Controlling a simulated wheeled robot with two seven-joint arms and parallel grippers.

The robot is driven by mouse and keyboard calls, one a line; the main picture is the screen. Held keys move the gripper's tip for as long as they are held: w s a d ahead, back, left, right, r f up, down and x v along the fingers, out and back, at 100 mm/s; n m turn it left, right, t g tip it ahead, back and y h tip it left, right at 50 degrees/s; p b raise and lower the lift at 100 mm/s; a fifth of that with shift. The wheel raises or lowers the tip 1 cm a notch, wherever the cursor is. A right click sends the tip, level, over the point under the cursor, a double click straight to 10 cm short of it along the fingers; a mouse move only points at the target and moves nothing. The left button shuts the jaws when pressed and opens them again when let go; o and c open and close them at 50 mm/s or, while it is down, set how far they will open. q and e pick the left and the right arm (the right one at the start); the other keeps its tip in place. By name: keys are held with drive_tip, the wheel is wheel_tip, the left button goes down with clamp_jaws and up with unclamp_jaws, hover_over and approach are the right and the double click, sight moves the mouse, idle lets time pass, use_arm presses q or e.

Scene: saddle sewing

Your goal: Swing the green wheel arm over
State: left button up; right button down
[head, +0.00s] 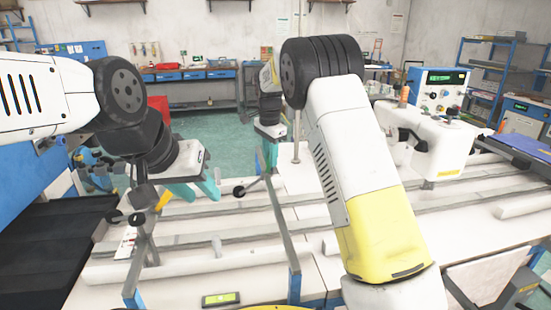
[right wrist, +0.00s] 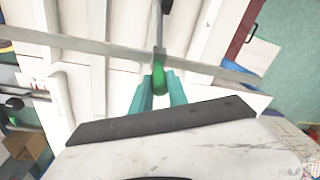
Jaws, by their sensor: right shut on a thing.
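In the right wrist view, the green end of the wheel arm (right wrist: 160,75) shows between the teal fingers of my right gripper (right wrist: 157,92), which are shut on it. A thin grey stem rises from the green end across a long grey bar. In the head view, my right gripper (head: 269,150) is small and far off beyond my right arm, at the far side of the white frame, and the green part cannot be made out there. My left gripper (head: 172,183) is at the left, above the frame, its teal fingers apart with nothing seen held.
Long white and grey rails (head: 190,240) run across the white table. A lever with a black knob (head: 239,191) stands close to my right gripper. A white sewing machine (head: 440,145) with a control box (head: 437,90) is at the right.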

sight(262, 176)
drive_tip(key=shift+s+a+r+h, duration=0.15)
drive_tip(key=shift+a+h, duration=0.65)
drive_tip(key=shift+h, duration=0.4)
drive_tip(key=c, duration=1.3)
unclamp_jaws()
drive_tip(key=v, duration=0.7)
drive_tip(key=shift+s+r, duration=0.2)
drive_tip(key=shift+r, duration=0.1)
